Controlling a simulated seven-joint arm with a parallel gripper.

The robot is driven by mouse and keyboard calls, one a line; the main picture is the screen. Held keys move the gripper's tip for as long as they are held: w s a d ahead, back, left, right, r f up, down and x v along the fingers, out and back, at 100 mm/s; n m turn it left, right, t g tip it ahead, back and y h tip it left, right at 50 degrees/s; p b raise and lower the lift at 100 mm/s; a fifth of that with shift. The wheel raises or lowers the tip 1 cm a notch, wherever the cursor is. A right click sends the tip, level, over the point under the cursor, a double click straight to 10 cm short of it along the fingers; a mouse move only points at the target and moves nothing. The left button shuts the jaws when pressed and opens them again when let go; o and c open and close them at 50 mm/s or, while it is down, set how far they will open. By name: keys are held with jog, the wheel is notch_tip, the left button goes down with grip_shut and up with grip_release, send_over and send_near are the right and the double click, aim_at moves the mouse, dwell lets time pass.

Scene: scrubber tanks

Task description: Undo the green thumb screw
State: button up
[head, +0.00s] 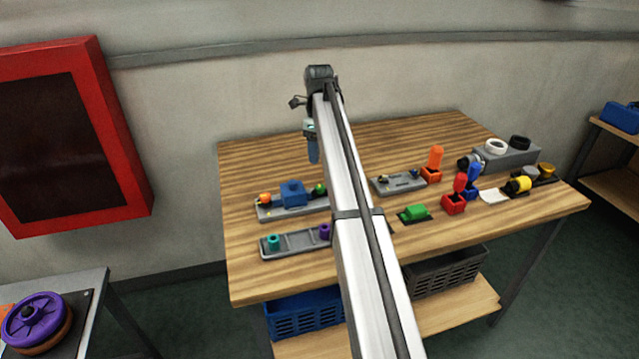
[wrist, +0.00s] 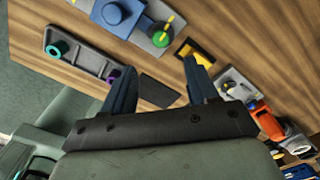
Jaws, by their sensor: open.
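The green thumb screw (head: 320,189) sits at the right end of a grey base plate (head: 264,213) that carries a blue block (head: 293,194). My arm passes just right of it in the head view. In the wrist view the green thumb screw (wrist: 160,36) is a round knob with a yellow bar across it, beside the blue block (wrist: 118,14). My gripper (wrist: 160,66) is open and empty, with its two dark blue fingers apart. In the head view my gripper (head: 313,152) hangs above the table toward its back, apart from the screw.
An orange knob (head: 265,198) is at the plate's left end. A grey tray (head: 293,244) with teal and purple pegs lies in front. Orange, red and blue upright handles, a green block (head: 415,213) and a grey box (head: 507,155) stand right. The table's back left is clear.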

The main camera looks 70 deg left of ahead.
aim_at(320, 187)
notch_tip(320, 187, down, 12)
dwell(0.5)
jog(key=c, duration=1.1)
